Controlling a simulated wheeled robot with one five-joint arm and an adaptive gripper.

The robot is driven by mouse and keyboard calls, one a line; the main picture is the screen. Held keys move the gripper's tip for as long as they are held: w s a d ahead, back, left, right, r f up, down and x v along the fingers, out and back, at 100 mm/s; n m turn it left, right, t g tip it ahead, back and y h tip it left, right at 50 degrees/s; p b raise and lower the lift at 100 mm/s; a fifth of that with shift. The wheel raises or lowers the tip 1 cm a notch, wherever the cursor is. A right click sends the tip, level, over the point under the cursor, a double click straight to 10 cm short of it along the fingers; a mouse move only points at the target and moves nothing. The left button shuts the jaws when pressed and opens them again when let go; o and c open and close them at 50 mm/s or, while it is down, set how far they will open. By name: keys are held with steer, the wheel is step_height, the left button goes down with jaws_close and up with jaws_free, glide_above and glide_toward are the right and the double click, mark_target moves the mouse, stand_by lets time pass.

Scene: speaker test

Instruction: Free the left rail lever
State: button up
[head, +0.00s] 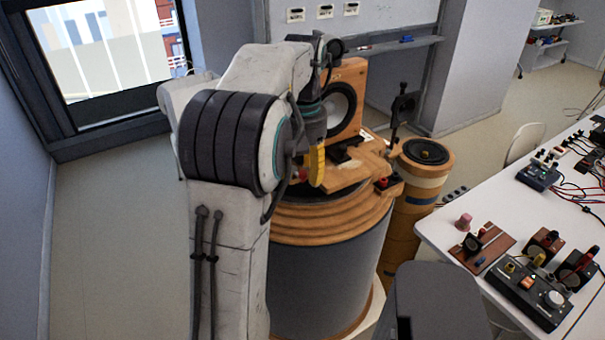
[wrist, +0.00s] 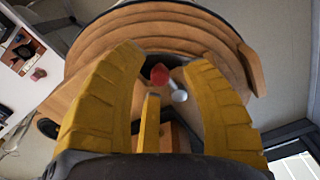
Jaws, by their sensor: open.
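The left rail lever shows as a red knob (wrist: 158,73) in the wrist view, beside a short silver metal piece (wrist: 178,95). My gripper (wrist: 163,62) is open, with one yellow finger on each side of the knob. I see no clear contact; how deep the knob sits between the fingers I cannot tell. In the head view, my gripper (head: 316,166) hangs over the left side of the stepped round wooden stand (head: 325,222), and my arm covers much of that side. Another red knob (head: 383,182) is on the right side of the stand's top.
A wooden speaker (head: 343,100) stands on the stand behind my gripper. A round wooden column (head: 425,180) is close to its right. A white bench (head: 450,225) with small devices lies at the right. Floor at the left (head: 110,220) is clear.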

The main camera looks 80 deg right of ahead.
steer(key=shift+f, duration=0.45)
jaws_close()
stand_by(0.3)
